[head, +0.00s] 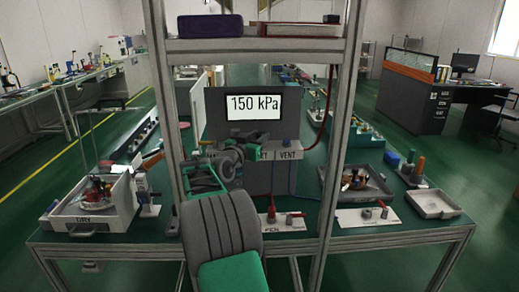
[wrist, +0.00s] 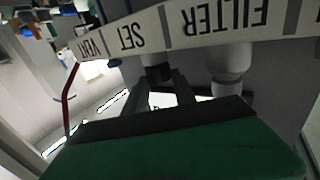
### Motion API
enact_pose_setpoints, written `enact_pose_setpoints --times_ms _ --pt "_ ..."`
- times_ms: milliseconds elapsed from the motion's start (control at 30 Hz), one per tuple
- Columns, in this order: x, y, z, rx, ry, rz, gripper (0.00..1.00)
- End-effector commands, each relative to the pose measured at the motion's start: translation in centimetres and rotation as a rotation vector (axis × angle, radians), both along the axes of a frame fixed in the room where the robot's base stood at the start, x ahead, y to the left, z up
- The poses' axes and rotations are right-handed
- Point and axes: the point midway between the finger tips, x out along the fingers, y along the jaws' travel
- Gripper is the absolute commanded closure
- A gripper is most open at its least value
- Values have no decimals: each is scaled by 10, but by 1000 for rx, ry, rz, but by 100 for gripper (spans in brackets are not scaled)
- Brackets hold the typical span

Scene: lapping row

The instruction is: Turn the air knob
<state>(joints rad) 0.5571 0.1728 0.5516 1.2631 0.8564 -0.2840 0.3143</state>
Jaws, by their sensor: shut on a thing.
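In the wrist view, which shows the labels upside down, a dark air knob (wrist: 155,74) sits at the SET label (wrist: 131,37). The two dark fingers of my gripper (wrist: 160,84) close on this knob from either side. In the head view my arm and gripper stand in front of the left part of the grey air panel (head: 262,183) and hide the knob. The display (head: 254,106) above reads 150 kPa. The VENT label (head: 288,154) shows to the right of my gripper.
In the wrist view a pale cylinder (wrist: 230,62) at the FILTER label stands close beside my fingers. Frame posts (head: 340,130) flank the panel. A left tray (head: 95,212) and a right tray (head: 345,192) stand on the bench.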

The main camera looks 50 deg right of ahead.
Motion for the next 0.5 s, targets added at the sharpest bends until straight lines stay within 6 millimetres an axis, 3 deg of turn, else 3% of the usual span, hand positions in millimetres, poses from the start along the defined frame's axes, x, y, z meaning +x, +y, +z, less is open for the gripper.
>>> enact_pose_setpoints --times_ms 500 --pt "3 -2 1 0 2 -168 100"
